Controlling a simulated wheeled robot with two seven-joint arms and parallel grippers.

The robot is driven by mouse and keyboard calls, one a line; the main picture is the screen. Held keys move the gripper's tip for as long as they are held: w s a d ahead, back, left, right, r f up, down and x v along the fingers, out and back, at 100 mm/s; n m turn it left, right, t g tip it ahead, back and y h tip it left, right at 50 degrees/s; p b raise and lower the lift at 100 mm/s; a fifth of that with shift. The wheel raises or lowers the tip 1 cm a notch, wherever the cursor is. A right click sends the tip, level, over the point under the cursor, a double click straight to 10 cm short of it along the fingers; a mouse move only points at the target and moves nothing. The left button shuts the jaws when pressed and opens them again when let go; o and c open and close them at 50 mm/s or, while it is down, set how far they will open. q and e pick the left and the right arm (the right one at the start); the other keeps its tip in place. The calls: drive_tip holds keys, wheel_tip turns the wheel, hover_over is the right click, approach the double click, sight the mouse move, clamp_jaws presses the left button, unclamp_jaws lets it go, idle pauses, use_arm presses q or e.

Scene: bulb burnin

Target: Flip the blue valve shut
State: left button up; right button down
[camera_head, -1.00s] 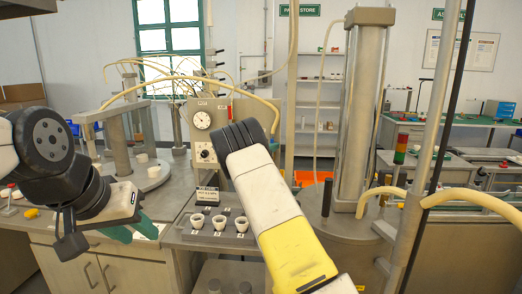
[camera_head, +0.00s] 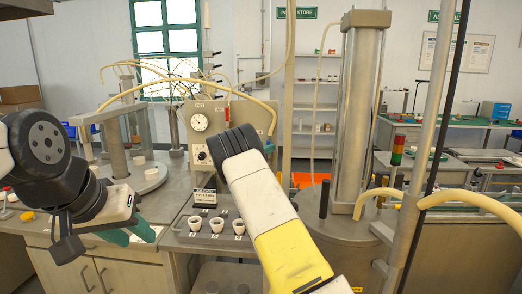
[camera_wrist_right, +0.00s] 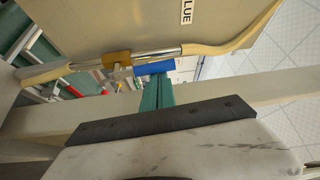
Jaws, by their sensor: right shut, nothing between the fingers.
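The blue valve handle (camera_wrist_right: 155,68) shows in the right wrist view, on a brass valve body (camera_wrist_right: 117,57) in line with a metal pipe and yellow hoses. My right gripper (camera_wrist_right: 158,88) is shut with its green fingers just below the blue handle. The fingertips look close to or touching it; I cannot tell which. My left gripper (camera_head: 130,235) has green fingers apart and is empty, over the bench at the left.
A panel with a "LUE" label (camera_wrist_right: 186,11) rises beside the valve. A gauge panel (camera_head: 212,128) stands behind my right arm. Several white cups (camera_head: 217,225) sit in a rack on the bench. A tall metal cylinder (camera_head: 355,120) stands to the right.

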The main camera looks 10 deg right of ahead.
drive_tip(key=w+a+f+n+t+y, duration=0.1)
drive_tip(key=a+f+n+t+y, duration=0.1)
drive_tip(key=n, duration=1.1)
drive_tip(key=a+f+n+t+y, duration=0.3)
drive_tip(key=n+t+y, duration=0.4)
drive_tip(key=n, duration=0.6)
drive_tip(key=shift+w+a+f+n+t, duration=0.15)
drive_tip(key=shift+w+a+n+t, duration=0.2)
drive_tip(key=shift+a+t, duration=0.35)
drive_tip(key=shift+d, duration=0.1)
drive_tip(key=shift+f, duration=0.15)
drive_tip(key=s+a, duration=0.2)
drive_tip(key=s, duration=1.1)
drive_tip(key=shift+w, duration=0.15)
